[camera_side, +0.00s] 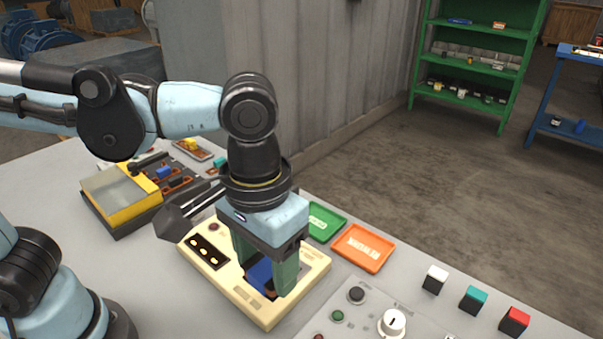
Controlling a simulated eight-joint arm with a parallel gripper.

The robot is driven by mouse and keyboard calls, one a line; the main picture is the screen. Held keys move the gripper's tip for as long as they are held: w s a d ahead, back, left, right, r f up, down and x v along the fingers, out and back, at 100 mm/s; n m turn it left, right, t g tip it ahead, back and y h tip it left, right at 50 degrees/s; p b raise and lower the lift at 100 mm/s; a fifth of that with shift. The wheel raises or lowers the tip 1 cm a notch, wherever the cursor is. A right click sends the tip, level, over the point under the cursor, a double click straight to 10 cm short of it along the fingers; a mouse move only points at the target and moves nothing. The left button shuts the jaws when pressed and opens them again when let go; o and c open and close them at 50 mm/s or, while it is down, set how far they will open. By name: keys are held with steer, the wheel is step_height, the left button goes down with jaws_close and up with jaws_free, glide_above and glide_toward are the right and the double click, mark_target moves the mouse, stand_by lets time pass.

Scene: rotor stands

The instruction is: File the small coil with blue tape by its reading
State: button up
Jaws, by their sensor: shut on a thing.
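My gripper (267,281) points down over the cream tester (313,266), its two green fingers shut on a blue piece. This looks like the coil with blue tape (259,271); it sits low at the tester's dark recess and is partly hidden by the fingers. I cannot tell whether it touches the recess floor. The tester's dark window (209,251) shows several yellow marks, too small to read. A green tray (325,222) and an orange tray (364,248), which seems lettered REWORK, lie behind the tester to the right; both look empty.
A grey panel (365,318) with a white knob stands in front. White (435,279), teal (473,299) and red (514,320) blocks line the table's right edge. A yellow-lidded case (120,197) with several coloured parts, one blue, stands at left.

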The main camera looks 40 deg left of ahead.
steer(key=shift+r, duration=1)
steer(key=shift+w, duration=0.3)
steer(key=w+f, duration=0.2)
steer(key=w, duration=0.6)
glide_above(317, 222)
steer(key=f, duration=1)
steer(key=shift+s+d, duration=0.3)
steer(key=shift+d, duration=0.05)
steer(key=shift+w+a+f, duration=0.25)
steer(key=shift+a+f, duration=0.05)
steer(key=shift+f, duration=2.05)
